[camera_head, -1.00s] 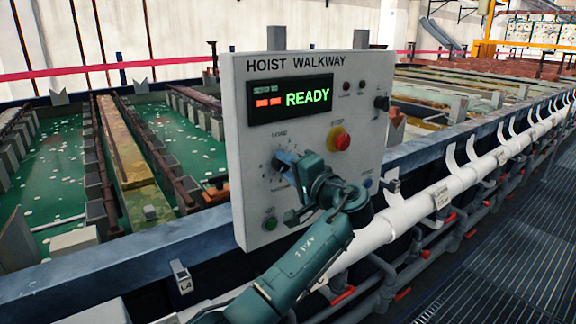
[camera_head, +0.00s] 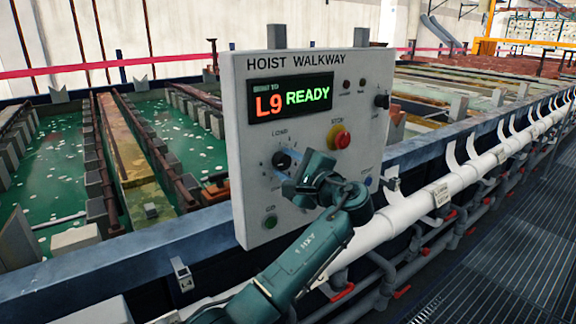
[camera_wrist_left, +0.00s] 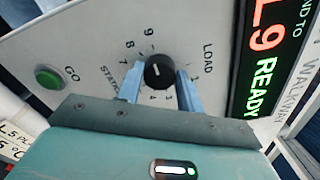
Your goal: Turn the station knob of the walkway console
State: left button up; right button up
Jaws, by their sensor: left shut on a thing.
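The walkway console (camera_head: 365,115) is a pale upright panel labelled HOIST WALKWAY. Its display (camera_head: 291,98) reads a red L9 and a green READY. The black station knob (camera_head: 282,160) sits at the panel's lower left; in the left wrist view the knob (camera_wrist_left: 159,70) stands in a ring of numbers, with the LOAD label to its right. My left gripper (camera_head: 291,177) is at the knob; in the left wrist view its two blue fingers (camera_wrist_left: 159,88) are on either side of it, shut on it. I cannot tell the pointer's exact direction. My right gripper is not in view.
A red stop button (camera_head: 340,137) is above and right of the knob. A green GO button (camera_head: 270,222) is below it. A white pipe (camera_head: 420,203) runs along the tanks; a grated walkway (camera_head: 500,245) lies right.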

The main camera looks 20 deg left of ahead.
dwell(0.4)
pick_arm(q)
jog(key=o, duration=1)
jog(key=shift+d, duration=0.1)
jog(key=b+v, duration=0.3)
jog(key=v, duration=1)
jog(key=shift+s, duration=0.1)
